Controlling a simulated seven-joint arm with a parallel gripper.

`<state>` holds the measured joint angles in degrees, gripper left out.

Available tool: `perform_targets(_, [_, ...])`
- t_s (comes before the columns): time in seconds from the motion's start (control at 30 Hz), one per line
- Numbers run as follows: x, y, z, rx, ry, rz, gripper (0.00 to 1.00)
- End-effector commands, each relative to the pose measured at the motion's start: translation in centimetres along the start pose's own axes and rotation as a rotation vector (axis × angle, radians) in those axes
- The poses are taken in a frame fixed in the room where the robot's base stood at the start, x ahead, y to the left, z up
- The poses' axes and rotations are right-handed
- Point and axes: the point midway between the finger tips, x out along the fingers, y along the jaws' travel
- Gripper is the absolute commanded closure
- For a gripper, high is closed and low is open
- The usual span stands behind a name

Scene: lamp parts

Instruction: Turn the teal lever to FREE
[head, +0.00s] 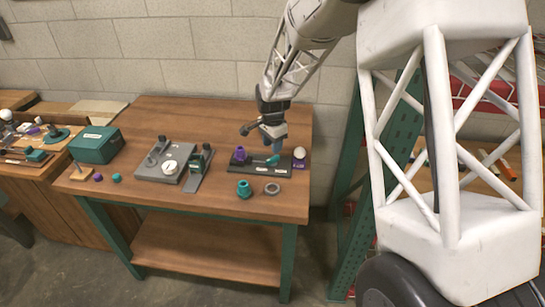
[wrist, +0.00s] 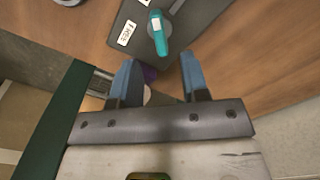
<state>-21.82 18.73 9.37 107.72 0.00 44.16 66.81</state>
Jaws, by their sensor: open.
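The teal lever (wrist: 158,36) sits on a dark base plate (wrist: 187,22) and carries a white mark. It also shows in the head view (head: 273,160), just below my gripper. A white label (wrist: 127,33) lies beside the lever on the plate; its small lettering is hard to read. My gripper (wrist: 157,72) is open, with its blue fingers apart and nothing held between them. In the wrist view the lever lies beyond the fingertips, apart from them. In the head view my gripper (head: 272,138) hangs above the plate.
A purple part (head: 239,154) stands on the plate's left end. A white bulb (head: 299,153) is at its right. A grey fixture (head: 166,165) and a green box (head: 97,145) stand left.

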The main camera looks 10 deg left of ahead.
Motion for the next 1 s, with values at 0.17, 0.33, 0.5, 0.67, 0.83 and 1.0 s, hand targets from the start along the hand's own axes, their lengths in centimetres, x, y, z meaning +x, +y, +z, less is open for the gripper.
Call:
perform_targets(0.17, [2.3,0.0,0.0,0.0,-0.001,0.002,0.58])
perform_targets(0.33, [4.2,0.0,0.0,0.0,-0.001,0.002,0.58])
perform_targets(0.5, [5.4,0.0,0.0,0.0,-0.001,0.001,0.58])
perform_targets(0.67, [5.8,0.0,0.0,0.0,0.0,0.0,0.58])
perform_targets(0.83, [5.8,0.0,0.0,0.0,0.0,0.0,0.58])
perform_targets(1.0, [5.8,0.0,0.0,0.0,0.0,0.0,0.75])
